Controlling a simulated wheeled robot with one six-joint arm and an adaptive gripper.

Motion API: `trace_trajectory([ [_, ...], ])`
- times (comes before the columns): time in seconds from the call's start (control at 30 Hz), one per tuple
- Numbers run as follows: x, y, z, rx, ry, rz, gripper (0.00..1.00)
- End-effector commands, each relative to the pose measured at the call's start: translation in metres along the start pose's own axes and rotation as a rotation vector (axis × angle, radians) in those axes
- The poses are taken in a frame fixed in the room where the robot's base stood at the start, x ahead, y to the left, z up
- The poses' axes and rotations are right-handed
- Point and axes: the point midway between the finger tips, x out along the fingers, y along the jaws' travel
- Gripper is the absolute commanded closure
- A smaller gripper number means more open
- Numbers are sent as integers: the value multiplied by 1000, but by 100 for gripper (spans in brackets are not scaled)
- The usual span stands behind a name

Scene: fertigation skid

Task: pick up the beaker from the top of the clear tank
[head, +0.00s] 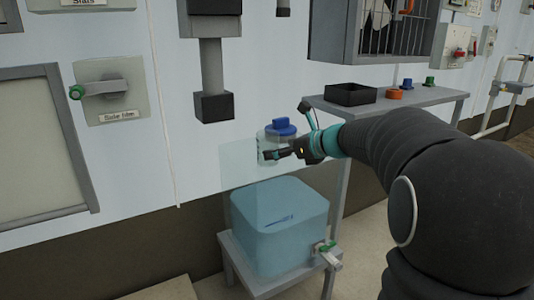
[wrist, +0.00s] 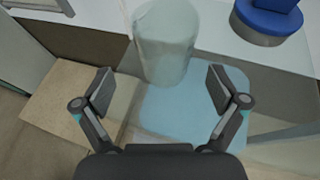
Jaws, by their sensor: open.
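The clear tank holds light blue liquid (head: 280,230) and stands on a low grey stand in the head view. A blue cap (head: 281,126) shows above it. The beaker (wrist: 165,45) is a pale, see-through cylinder, upright in the upper middle of the wrist view, above the blue of the tank (wrist: 185,105). My gripper (head: 268,155) is at the height of the cap and hides much of the beaker in the head view. In the wrist view my gripper (wrist: 163,85) is open, its fingers apart and empty. The beaker is just beyond the fingertips, roughly centred between them.
The blue cap (wrist: 268,18) is close to the beaker on its right in the wrist view. A grey side table (head: 430,97) bears a black tray (head: 350,94) and small coloured parts. A valve (head: 328,252) sticks out low on the tank. The wall is behind.

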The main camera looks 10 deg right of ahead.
Motion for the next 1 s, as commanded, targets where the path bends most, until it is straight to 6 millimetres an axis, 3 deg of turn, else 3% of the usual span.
trace_trajectory([
  [0.27,15,-2,-1,-1,1,1,4],
  [0.57,54,-6,0,-1,1,2,4],
  [0.8,57,-7,0,-1,1,0,4],
  [0.87,57,-7,0,-1,1,0,14],
  [1.0,57,-7,0,-1,1,0,49],
])
